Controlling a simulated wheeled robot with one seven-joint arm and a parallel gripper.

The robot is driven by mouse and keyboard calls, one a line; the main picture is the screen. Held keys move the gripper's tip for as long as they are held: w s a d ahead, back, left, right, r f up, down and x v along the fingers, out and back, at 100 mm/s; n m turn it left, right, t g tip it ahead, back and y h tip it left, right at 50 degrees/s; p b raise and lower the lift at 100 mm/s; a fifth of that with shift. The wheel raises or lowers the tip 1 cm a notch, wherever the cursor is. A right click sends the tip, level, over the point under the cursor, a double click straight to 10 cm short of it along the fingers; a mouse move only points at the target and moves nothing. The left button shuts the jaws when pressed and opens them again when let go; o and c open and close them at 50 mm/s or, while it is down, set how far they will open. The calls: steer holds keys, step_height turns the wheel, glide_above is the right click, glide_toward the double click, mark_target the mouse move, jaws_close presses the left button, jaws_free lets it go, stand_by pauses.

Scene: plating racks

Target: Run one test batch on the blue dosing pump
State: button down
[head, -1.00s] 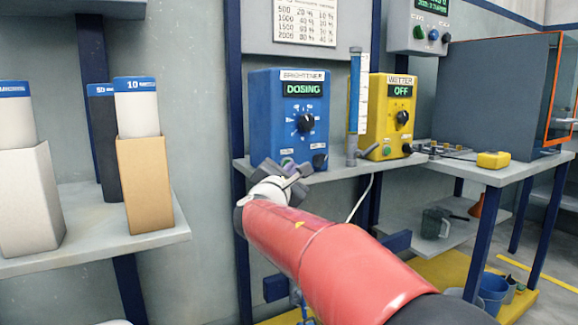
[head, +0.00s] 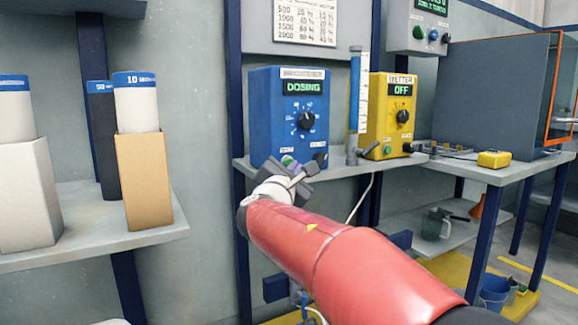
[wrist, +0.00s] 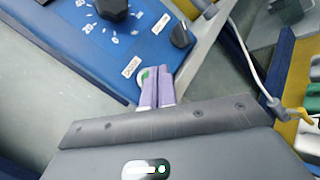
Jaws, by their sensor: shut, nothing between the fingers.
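The blue dosing pump (head: 265,105) stands on the shelf, and its display (head: 304,87) reads "DOSING" in green. A dial (head: 305,121) is on its front, and it also shows in the wrist view (wrist: 112,8). My gripper (head: 291,163) is at the pump's lower front. In the wrist view my gripper's purple fingers (wrist: 157,76) are together with nothing between them. Their tips are at a green button (wrist: 144,76), which they partly cover; I cannot tell if they touch it. A small black knob (wrist: 179,37) is right of the fingertips.
A yellow unit marked "WETTER" (head: 392,110), display "OFF", stands right of the pump. A clear graduated tube (head: 359,95) stands between them. A shelf with boxed cylinders (head: 145,180) is at left. A white cable (wrist: 243,55) hangs below the shelf.

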steer(key=shift+s+d+b, duration=0.65)
steer(key=shift+s+d, duration=0.05)
steer(key=shift+s, duration=0.35)
steer(key=shift+s+d+b, duration=0.65)
steer(key=shift+s+d, duration=0.05)
steer(key=shift+s, duration=0.35)
